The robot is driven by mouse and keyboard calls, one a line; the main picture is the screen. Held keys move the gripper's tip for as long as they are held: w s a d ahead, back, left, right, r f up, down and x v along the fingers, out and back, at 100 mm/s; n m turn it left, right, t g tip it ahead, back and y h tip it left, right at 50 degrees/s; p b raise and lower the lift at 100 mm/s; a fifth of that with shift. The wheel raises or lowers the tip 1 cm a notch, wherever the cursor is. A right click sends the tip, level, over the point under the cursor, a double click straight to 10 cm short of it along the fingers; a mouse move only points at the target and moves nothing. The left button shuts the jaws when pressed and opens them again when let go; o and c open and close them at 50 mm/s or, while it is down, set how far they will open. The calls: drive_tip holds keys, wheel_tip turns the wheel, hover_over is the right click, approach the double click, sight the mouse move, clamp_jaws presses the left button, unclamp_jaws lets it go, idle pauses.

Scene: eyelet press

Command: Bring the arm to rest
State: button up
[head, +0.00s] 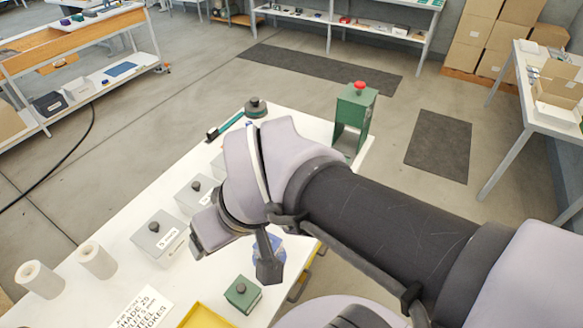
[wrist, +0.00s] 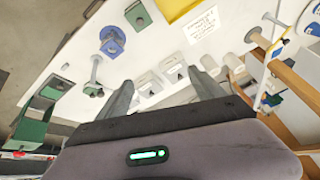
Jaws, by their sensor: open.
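My arm reaches across the white table (head: 120,225) in the head view, bent over its middle. My gripper is open and empty in the wrist view (wrist: 165,88), its two fingers spread apart above the table. Grey lidded boxes with dark knobs (head: 160,237) stand beneath and beyond the arm; they also show between and behind the fingers in the wrist view (wrist: 150,82). A blue block (wrist: 112,42) stands on the table and is mostly hidden behind the arm in the head view.
A green press with a red knob (head: 355,108) stands at the table's far right corner. A green block (head: 242,293), a yellow tray (head: 205,317), a printed card (head: 145,309) and white rolls (head: 40,280) occupy the near end. Dark mats (head: 438,145) lie on open floor beyond.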

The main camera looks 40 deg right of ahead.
drive_tip(key=m, duration=0.1)
drive_tip(key=s+a+r+m, duration=0.1)
drive_tip(key=s+m, duration=0.1)
drive_tip(key=m, duration=0.1)
drive_tip(key=shift+s+a+r+t+y, duration=0.2)
drive_tip(key=shift+a+r+t+y, duration=0.1)
drive_tip(key=shift+a+t, duration=0.1)
wheel_tip(320, 180, down, 10)
drive_tip(key=b, duration=1)
